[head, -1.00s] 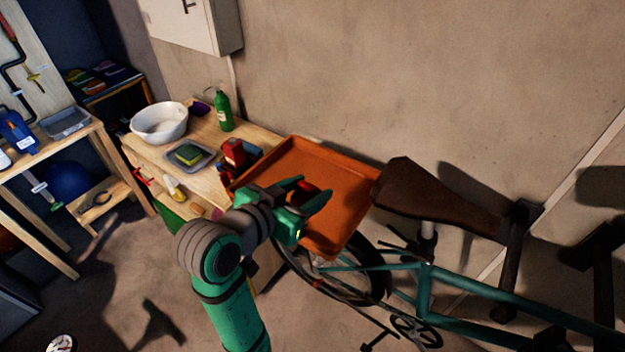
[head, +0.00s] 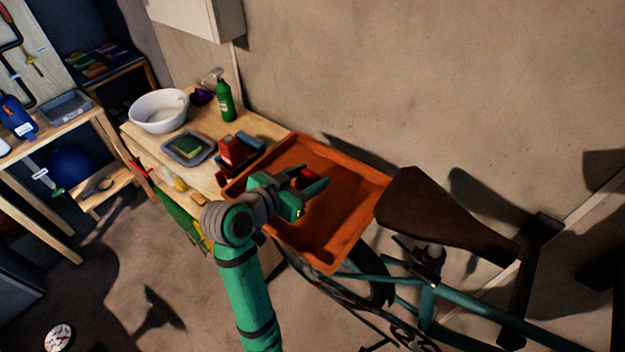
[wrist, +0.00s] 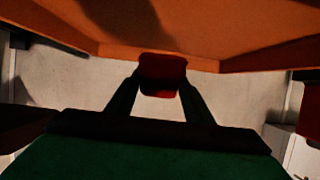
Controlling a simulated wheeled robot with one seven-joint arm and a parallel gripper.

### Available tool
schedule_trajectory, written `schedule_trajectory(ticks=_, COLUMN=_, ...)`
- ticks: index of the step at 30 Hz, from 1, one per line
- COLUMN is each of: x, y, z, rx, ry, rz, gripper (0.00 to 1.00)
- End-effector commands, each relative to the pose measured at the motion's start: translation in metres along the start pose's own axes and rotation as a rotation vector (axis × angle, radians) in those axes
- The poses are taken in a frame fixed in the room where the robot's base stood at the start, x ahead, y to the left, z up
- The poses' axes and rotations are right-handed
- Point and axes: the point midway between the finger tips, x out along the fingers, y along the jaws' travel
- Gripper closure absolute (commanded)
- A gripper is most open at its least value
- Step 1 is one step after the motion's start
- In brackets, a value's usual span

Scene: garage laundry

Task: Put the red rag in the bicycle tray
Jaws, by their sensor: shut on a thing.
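The red rag (head: 308,176) is a small red bit between the fingers of my gripper (head: 312,188). In the wrist view the rag (wrist: 162,74) sits between the two dark fingertips, and my gripper (wrist: 160,88) is shut on it. The bicycle tray (head: 345,205) is a shallow orange tray behind the brown bicycle saddle. My gripper and the rag appear over the left part of the tray in the head view. The tray (wrist: 250,25) also fills the top of the wrist view. Whether the rag touches the tray floor I cannot tell.
The brown saddle (head: 440,215) and teal frame (head: 480,305) are right of the tray. A wooden bench (head: 262,128) at left holds a white bowl (head: 160,112), a grey tray with a sponge (head: 187,146), a red object (head: 230,151) and a green spray bottle (head: 225,102).

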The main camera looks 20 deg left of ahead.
Motion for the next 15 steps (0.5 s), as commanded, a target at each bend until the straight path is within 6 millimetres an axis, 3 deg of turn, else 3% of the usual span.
schedule_trajectory(ticks=5, x=0.005, y=-0.004, z=0.009, rx=-0.004, ry=-0.002, rz=-0.001, gripper=0.75)
schedule_trajectory(ticks=11, x=0.015, y=-0.006, z=0.035, rx=-0.006, ry=-0.002, rz=-0.005, gripper=0.75)
schedule_trajectory(ticks=15, x=0.015, y=-0.007, z=0.038, rx=-0.003, ry=0.0, rz=-0.007, gripper=0.75)
